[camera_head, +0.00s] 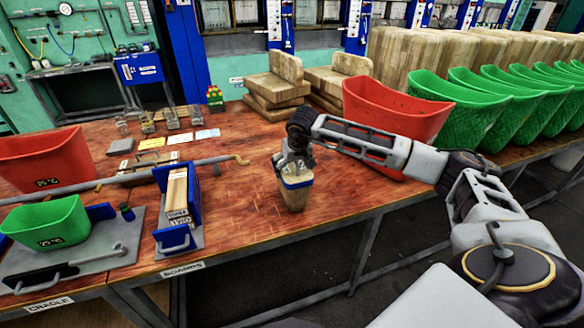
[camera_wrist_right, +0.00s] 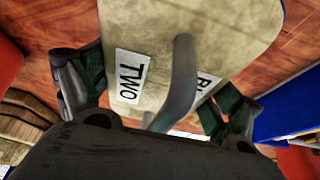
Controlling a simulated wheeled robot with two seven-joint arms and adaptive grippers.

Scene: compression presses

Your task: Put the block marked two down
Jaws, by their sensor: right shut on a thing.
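The block marked TWO (camera_wrist_right: 185,45) is pale, with a white label reading TWO and a second, partly hidden label beside it. A curved grey handle stands up from its top. In the head view the block (camera_head: 294,194) is light wood with a blue band near its top, upright near the front edge of the table. My right gripper (camera_head: 292,160) points down over it and is shut on it; its fingers also show in the wrist view (camera_wrist_right: 155,105). I cannot tell whether the block touches the table. My left gripper is not in view.
The wooden table (camera_head: 236,205) is bare around the block. To the left stands a blue-framed board holder (camera_head: 190,238) by a BOARDS label, then a green bin (camera_head: 45,222) on the cradle and a red bin (camera_head: 45,160). Behind are stacked wooden pieces (camera_head: 275,83) and a red bin (camera_head: 395,108).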

